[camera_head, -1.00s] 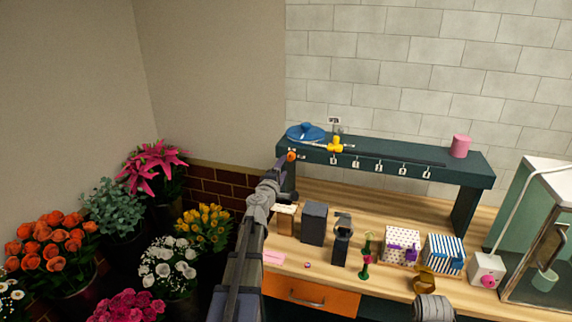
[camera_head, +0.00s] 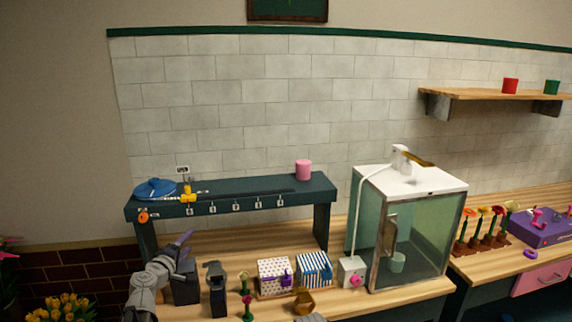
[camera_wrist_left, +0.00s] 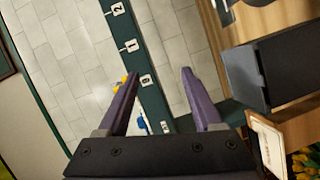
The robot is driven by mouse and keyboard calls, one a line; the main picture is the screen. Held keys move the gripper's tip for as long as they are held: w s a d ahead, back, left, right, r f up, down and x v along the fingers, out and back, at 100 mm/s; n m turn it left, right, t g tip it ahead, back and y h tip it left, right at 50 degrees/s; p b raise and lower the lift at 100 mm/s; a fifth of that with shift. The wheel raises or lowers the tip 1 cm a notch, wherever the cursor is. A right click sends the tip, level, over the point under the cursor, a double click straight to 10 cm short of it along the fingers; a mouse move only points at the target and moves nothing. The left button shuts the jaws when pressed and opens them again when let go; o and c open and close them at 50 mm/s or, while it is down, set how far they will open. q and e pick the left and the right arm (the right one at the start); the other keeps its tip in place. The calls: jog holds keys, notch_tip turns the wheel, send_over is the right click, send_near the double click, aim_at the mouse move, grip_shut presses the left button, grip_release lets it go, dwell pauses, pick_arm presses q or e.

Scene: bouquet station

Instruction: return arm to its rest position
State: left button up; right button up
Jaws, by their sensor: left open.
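My left gripper (camera_head: 184,238) shows at the lower left of the head view, at the end of my grey arm. In the left wrist view its two purple fingers (camera_wrist_left: 160,73) stand apart with nothing between them. It is in front of the dark green shelf (camera_head: 228,205), below the orange knob (camera_head: 143,216), and overlaps a dark grey box (camera_head: 186,286) in the picture. That box also shows right of the fingers in the left wrist view (camera_wrist_left: 245,78).
On the counter stand a dark holder (camera_head: 217,291), a dotted box (camera_head: 273,276), a striped box (camera_head: 315,268) and a glass cabinet (camera_head: 425,240). A blue item (camera_head: 155,188) and pink cylinder (camera_head: 303,169) are on the shelf. Yellow flowers (camera_head: 62,305) stand lower left.

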pick_arm(q)
jog(key=s+d+f+m+g+h, duration=0.1)
jog(key=s+d+f+m, duration=0.1)
jog(key=d, duration=0.4)
jog(key=s+d+f+m+g+h, duration=0.1)
jog(key=d+f+m+g+h, duration=0.1)
jog(key=d, duration=0.4)
jog(key=s+d+f+m+g+h, duration=0.1)
jog(key=s+d+f+m+g, duration=0.1)
jog(key=d, duration=0.4)
jog(key=shift+s+f+m, duration=0.3)
jog(key=shift+f+m, duration=0.25)
jog(key=shift+m, duration=0.25)
jog(key=s+d+f+m+g+y, duration=0.1)
jog(key=s+d+f+m+g, duration=0.35)
jog(key=s, duration=0.35)
jog(key=s+d+f+m+g+y, duration=0.1)
jog(key=s+d+f+m+g, duration=0.25)
jog(key=s+d+f, duration=0.4)
jog(key=s+a+m+g+y, duration=0.2)
jog(key=s+y, duration=0.3)
jog(key=s, duration=0.5)
jog(key=shift+s+a+r+g, duration=0.15)
jog(key=shift+s+a+g, duration=0.2)
jog(key=shift+a+g, duration=0.45)
jog(key=shift+c, duration=0.4)
